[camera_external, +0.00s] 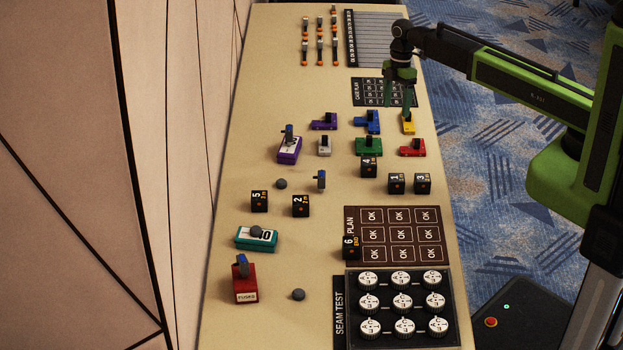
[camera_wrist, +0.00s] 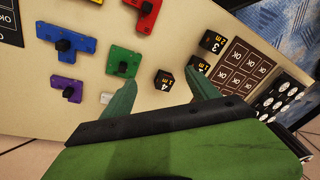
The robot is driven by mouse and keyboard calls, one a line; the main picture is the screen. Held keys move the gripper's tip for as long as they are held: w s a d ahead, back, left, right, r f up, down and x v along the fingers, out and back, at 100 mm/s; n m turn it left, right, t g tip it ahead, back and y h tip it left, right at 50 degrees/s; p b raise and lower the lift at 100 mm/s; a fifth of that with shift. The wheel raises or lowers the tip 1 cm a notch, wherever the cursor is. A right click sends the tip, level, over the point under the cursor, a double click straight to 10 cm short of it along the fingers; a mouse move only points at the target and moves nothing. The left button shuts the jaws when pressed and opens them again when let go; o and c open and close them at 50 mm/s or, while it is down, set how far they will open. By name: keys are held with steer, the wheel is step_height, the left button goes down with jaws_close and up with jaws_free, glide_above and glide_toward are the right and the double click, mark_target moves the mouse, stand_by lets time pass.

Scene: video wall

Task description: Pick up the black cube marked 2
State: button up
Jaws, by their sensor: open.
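The black cube marked 2 (camera_external: 300,205) stands on the tan table, left of the middle, with a white number and orange marks. It is not visible in the wrist view. My gripper (camera_external: 398,98) is open and empty, above the far right part of the table, well away from that cube. In the wrist view my two green fingers (camera_wrist: 162,80) are spread apart. A black cube marked 4 (camera_wrist: 164,83) shows on the table between their tips; it also shows in the external view (camera_external: 369,167).
Other black cubes are marked 5 (camera_external: 259,201), 1 (camera_external: 397,183), 3 (camera_external: 422,183) and 6 (camera_external: 351,247). A teal block (camera_external: 256,238) lies nearer the front. Coloured blocks (camera_external: 368,146) stand behind.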

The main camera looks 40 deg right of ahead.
steer(key=w+a+n, duration=0.7)
steer(key=w+a, duration=0.1)
steer(key=a, duration=0.5)
steer(key=n+g+y+b, duration=0.1)
steer(key=n+g+b, duration=0.1)
steer(key=n, duration=0.2)
glide_above(301, 199)
steer(key=w+d, duration=0.4)
steer(key=w, duration=0.1)
steer(key=f, duration=0.1)
steer(key=b+x, duration=0.3)
steer(key=x, duration=0.1)
steer(key=b+x, duration=0.8)
steer(key=shift+d, duration=0.4)
steer(key=shift+s+a+f+b, duration=0.2)
steer(key=shift+f+b, duration=0.1)
steer(key=shift+b, duration=0.05)
steer(key=shift+r, duration=0.1)
